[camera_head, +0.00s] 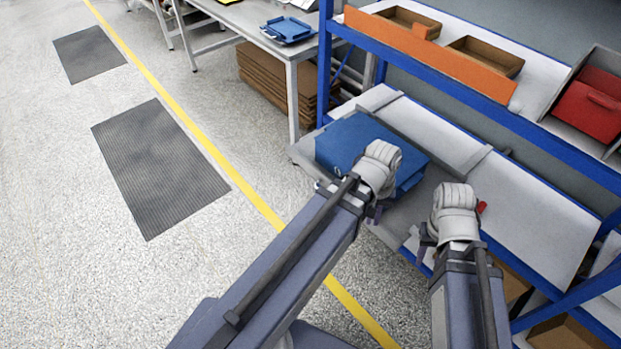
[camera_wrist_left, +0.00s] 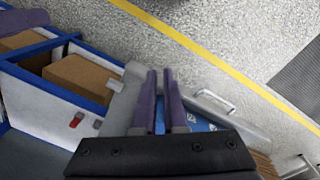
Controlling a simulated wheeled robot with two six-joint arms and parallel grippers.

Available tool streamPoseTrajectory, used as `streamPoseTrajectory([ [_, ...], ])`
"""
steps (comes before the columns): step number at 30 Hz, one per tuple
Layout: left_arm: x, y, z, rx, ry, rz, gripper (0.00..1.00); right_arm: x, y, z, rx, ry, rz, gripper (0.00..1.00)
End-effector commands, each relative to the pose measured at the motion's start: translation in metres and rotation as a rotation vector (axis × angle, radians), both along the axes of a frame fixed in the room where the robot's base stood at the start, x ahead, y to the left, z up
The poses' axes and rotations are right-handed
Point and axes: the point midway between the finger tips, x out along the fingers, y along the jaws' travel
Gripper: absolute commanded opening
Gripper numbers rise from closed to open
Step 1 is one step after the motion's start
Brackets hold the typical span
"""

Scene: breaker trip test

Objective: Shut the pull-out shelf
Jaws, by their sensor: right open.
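The pull-out shelf (camera_head: 302,153) is a grey tray standing out from the blue-framed rack in the head view. A blue case (camera_head: 345,140) lies on it. The left wrist view shows its grey rim (camera_wrist_left: 243,124) and a pale bar handle (camera_wrist_left: 216,101) on the outer side. My left gripper (camera_head: 374,212) is over the shelf's near part, partly hiding the case. In the wrist view its two purple fingers (camera_wrist_left: 160,100) have a narrow empty gap between them; contact with the shelf cannot be told. My right gripper (camera_head: 427,243) is open and empty beside the rack, right of the shelf.
An upper rack level holds brown bins (camera_head: 486,56), an orange strip (camera_head: 430,52) and a red bin (camera_head: 590,103). A workbench (camera_head: 245,22) with a blue tray (camera_head: 287,30) stands behind, cardboard (camera_head: 270,82) beneath. The floor left of the rack is clear, with dark mats (camera_head: 160,168).

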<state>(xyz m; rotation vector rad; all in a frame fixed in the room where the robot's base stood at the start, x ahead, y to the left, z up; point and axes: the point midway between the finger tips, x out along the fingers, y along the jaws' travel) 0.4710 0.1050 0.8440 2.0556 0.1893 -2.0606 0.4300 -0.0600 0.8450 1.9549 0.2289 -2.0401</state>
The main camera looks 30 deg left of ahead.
Motion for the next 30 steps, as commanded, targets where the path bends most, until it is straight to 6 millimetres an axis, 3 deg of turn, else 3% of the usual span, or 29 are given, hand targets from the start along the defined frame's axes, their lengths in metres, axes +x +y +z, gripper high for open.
streamPoseTrajectory([
  [1,0.013,0.02,-0.022,-0.045,-0.007,0.162,0.02,0.0,0.0,-0.023,0.0,0.0,0.0,0.41],
  [9,0.061,0.116,-0.061,-0.318,-0.014,1.002,0.0,0.0,0.0,-0.075,0.0,0.0,0.0,0.41],
  [18,0.082,0.254,-0.088,-0.696,0.042,1.869,0.0,0.0,0.0,-0.13,0.0,0.0,0.001,0.41],
  [24,0.076,0.322,-0.092,-0.912,0.098,2.225,0.0,0.0,0.0,-0.15,0.0,0.0,0.001,0.41],
  [30,0.071,0.346,-0.091,-1.003,0.13,2.352,0.0,0.0,0.0,-0.154,0.0,0.0,0.001,0.41],
])
